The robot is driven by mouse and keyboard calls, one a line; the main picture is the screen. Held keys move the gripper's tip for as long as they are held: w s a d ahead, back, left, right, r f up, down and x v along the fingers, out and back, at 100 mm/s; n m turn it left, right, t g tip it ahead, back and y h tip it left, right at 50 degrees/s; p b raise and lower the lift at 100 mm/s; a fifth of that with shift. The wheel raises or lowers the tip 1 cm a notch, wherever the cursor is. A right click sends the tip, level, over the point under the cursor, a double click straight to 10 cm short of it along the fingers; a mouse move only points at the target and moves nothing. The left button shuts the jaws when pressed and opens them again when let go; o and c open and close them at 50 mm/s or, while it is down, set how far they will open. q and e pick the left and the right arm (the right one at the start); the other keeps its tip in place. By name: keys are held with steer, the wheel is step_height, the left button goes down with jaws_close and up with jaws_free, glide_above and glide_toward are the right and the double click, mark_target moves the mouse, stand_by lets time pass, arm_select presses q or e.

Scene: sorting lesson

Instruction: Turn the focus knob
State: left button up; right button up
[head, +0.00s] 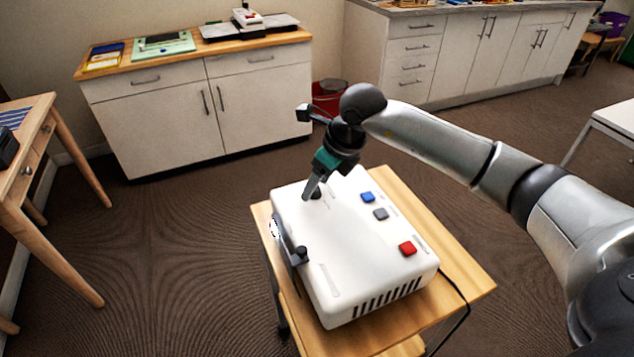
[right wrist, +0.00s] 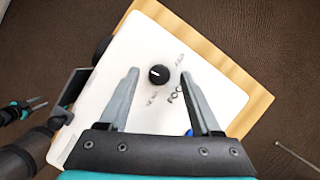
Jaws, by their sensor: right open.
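The focus knob (right wrist: 159,75) is a round black knob with a white pointer line on top of a white box-shaped device (head: 350,240). In the right wrist view it lies between and a little beyond the fingertips, with printed lettering beside it. In the head view only a dark bit of the knob (head: 316,196) shows beside the finger. My right gripper (head: 310,195) is open, pointing down over the far part of the device's top. Its two grey fingers also show in the right wrist view (right wrist: 160,80). I cannot tell whether they touch the knob. My left gripper is not clearly in the head view.
The device stands on a small wooden cart (head: 455,275). Blue (head: 368,197), grey (head: 380,214) and red (head: 407,248) buttons sit on its top. A black cable (head: 462,300) hangs at the right. A red bin (head: 328,97) and cabinets (head: 165,125) stand behind.

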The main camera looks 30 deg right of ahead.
steer(key=p+v, duration=0.1)
steer(key=v, duration=1.3)
steer(key=shift+r+p, duration=0.3)
steer(key=shift+p, duration=0.05)
steer(key=shift+s, duration=0.1)
